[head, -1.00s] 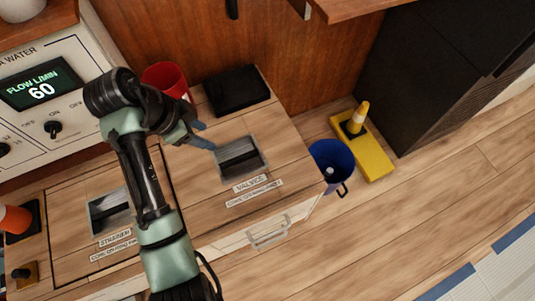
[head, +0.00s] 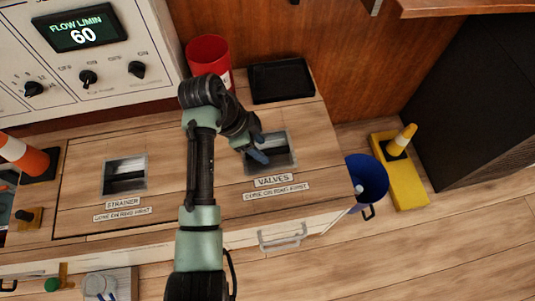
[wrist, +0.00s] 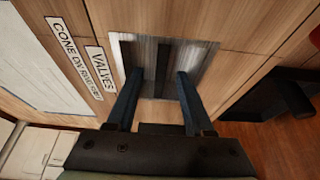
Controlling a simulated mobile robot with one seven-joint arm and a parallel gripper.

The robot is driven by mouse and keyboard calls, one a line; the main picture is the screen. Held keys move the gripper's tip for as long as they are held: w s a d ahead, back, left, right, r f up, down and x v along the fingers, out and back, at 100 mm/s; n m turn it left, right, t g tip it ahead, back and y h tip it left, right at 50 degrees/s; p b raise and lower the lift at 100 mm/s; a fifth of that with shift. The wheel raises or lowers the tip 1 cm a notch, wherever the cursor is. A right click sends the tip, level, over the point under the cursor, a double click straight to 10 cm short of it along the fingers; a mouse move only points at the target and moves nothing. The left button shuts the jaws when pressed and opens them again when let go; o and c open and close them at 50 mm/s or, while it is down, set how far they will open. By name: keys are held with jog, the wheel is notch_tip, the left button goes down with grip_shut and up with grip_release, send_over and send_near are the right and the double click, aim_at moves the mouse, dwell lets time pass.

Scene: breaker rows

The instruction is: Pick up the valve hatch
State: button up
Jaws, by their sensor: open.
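The valve hatch (head: 318,150) is a wooden panel in the counter top, labelled VALVES, with a recessed metal grip pocket (head: 281,150) in it. The pocket and its crossbar also show in the wrist view (wrist: 163,60). My gripper (head: 262,150) is over the left part of the pocket in the head view. In the wrist view its two blue fingers (wrist: 155,80) are apart, one on each side of the bar, with nothing held. I cannot tell whether the tips reach down into the pocket. The hatch lies flush in the counter.
A strainer hatch (head: 80,175) with its own pocket lies to the left, with an orange cone (head: 22,155) beyond it. A red bucket (head: 207,57) and black tray (head: 281,80) stand behind. A blue bucket (head: 370,175) and yellow base with cone (head: 405,185) are on the floor at right.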

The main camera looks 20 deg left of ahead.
aim_at(265, 151)
jog(key=b+x, duration=0.1)
jog(key=x, duration=0.2)
jog(key=shift+w+f, duration=0.1)
grip_shut()
dwell(1.2)
jog(key=shift+w+r, duration=0.1)
jog(key=shift+r, duration=0.15)
